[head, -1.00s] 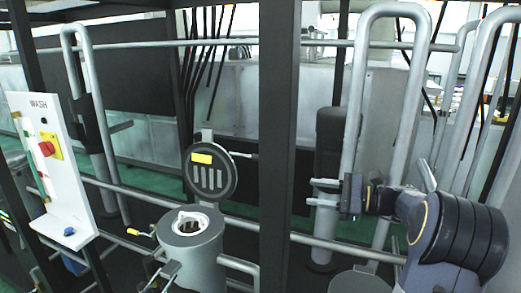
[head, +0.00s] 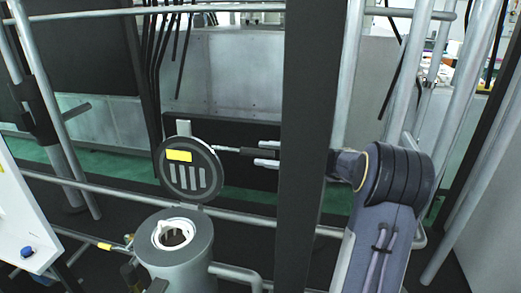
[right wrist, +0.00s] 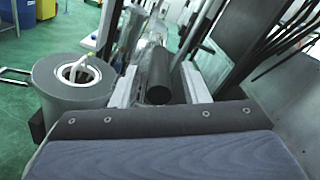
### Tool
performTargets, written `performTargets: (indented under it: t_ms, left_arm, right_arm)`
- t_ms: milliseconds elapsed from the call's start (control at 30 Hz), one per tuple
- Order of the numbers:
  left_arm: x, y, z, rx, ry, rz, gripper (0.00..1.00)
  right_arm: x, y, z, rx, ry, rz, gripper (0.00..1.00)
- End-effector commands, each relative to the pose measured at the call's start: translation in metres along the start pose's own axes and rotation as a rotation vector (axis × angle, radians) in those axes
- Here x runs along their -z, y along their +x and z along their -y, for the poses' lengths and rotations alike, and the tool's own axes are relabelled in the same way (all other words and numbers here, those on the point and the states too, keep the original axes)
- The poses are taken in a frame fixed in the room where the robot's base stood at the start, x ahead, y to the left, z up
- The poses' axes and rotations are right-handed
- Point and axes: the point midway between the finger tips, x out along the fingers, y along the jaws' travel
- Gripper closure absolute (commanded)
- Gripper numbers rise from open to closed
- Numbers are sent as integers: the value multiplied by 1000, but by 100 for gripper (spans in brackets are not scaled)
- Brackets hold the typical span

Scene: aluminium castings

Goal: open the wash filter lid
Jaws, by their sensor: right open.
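The round grey wash filter lid (head: 188,185), with a yellow label and slots, stands raised and upright behind the filter housing (head: 178,250). The housing's white-rimmed mouth is uncovered; the housing also shows in the right wrist view (right wrist: 75,92). The lid's handle (head: 228,149) sticks out to the right with a dark grip, whose round end shows in the right wrist view (right wrist: 158,88). My right gripper (head: 266,153) is open, its fingers on either side of the grip; contact cannot be told. A dark post hides part of its wrist. My left gripper is not in view.
The dark upright post (head: 305,150) stands in front of my right wrist. A white panel (head: 20,225) with a blue knob is at the left edge. Grey pipes run across behind the lid and stand at the right.

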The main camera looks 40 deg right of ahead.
Motion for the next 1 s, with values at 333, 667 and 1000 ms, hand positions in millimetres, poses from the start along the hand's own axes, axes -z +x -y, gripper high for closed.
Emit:
performTargets:
  t_ms: [333,667,1000]
  left_arm:
    - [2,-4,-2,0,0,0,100]
    - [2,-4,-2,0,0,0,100]
    - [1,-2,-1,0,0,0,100]
  right_arm:
    - [0,18,0,1,1,-1,59]
    - [0,17,0,1,0,-1,86]
    - [0,17,-1,1,-4,-1,100]
